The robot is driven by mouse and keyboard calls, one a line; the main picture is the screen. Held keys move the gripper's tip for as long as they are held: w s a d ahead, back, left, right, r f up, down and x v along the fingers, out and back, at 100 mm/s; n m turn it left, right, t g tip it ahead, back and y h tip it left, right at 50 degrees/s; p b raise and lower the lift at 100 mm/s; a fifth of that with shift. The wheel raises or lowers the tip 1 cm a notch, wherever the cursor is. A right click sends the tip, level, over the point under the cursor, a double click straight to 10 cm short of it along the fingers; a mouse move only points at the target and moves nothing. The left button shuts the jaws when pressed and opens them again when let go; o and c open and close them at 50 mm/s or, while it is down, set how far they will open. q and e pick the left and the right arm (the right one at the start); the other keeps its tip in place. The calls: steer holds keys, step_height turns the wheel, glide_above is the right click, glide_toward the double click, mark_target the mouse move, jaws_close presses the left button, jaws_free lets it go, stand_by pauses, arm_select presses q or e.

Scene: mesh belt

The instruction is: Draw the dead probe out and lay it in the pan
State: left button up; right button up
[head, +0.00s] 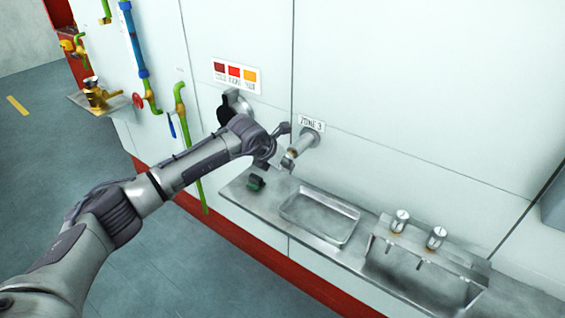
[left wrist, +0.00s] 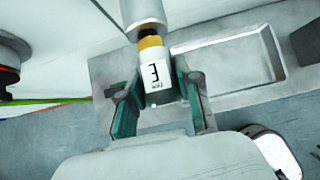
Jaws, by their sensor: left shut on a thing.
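The dead probe (head: 287,163) sits at the mouth of a metal sleeve (head: 305,143) under the ZONE 3 label. In the left wrist view the probe (left wrist: 157,72) has a white face marked 3, a yellow band and a dark part against the sleeve (left wrist: 142,12). My left gripper (head: 279,148) is shut on the probe's head, with one teal finger on each side in the left wrist view (left wrist: 158,100). How deep the probe goes into the sleeve is hidden. The pan (head: 318,239), a shallow metal tray, lies empty on the ledge below. My right gripper is out of view.
The steel ledge (head: 237,194) runs along the wall. A black handle (head: 224,108) juts from the wall behind my forearm.

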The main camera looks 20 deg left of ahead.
arm_select(q)
steer(key=shift+s, duration=0.1)
steer(key=s+a, duration=0.4)
steer(key=s, duration=0.7)
steer(key=shift+s+a+f, duration=0.15)
steer(key=shift+s+f, duration=0.15)
stand_by(1.2)
